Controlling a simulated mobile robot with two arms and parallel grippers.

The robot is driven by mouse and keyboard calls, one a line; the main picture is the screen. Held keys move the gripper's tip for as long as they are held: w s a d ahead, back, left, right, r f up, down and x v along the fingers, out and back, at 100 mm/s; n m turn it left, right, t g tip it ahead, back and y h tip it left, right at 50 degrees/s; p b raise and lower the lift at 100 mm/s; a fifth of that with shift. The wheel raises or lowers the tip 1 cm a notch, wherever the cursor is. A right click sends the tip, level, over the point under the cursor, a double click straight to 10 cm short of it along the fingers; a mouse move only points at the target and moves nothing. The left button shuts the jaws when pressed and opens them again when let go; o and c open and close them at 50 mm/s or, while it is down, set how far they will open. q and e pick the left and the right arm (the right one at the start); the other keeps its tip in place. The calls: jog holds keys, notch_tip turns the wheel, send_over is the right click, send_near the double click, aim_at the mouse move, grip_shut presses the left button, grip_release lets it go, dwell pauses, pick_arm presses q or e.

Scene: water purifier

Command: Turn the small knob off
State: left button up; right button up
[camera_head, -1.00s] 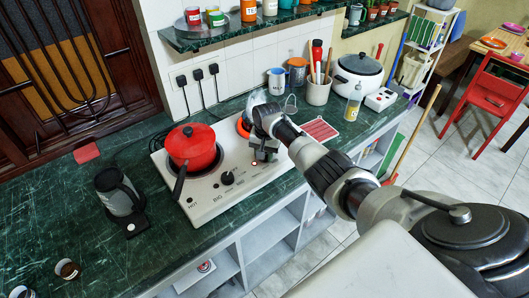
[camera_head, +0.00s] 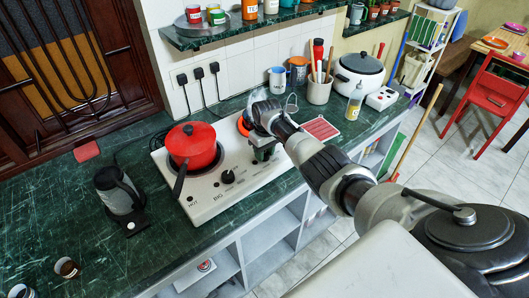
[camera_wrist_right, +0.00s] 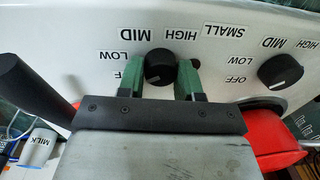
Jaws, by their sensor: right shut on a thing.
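The small knob (camera_wrist_right: 160,66) is a round black dial on the white stove front. In the right wrist view it sits between the green fingers of my right gripper (camera_wrist_right: 162,78), which is shut on it. The SMALL label (camera_wrist_right: 225,31) is beside it, and LOW, MID and HIGH are printed around it. The OFF print is partly hidden by a finger. In the head view my right gripper (camera_head: 264,153) is at the right part of the stove (camera_head: 210,197) and hides this knob. My left gripper is not in view.
A second black knob (camera_head: 228,177) is to the left on the stove front. A red pot (camera_head: 192,147) sits on the left burner, its dark handle reaching forward. A red-striped mat (camera_head: 321,129) lies to the right.

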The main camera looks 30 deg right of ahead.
jog(key=shift+n, duration=1.1)
jog(key=o, duration=0.9)
jog(key=r, duration=1)
jog(key=shift+w+d+r+b, duration=0.15)
jog(key=shift+d+r+b, duration=0.1)
jog(key=shift+r+b, duration=0.15)
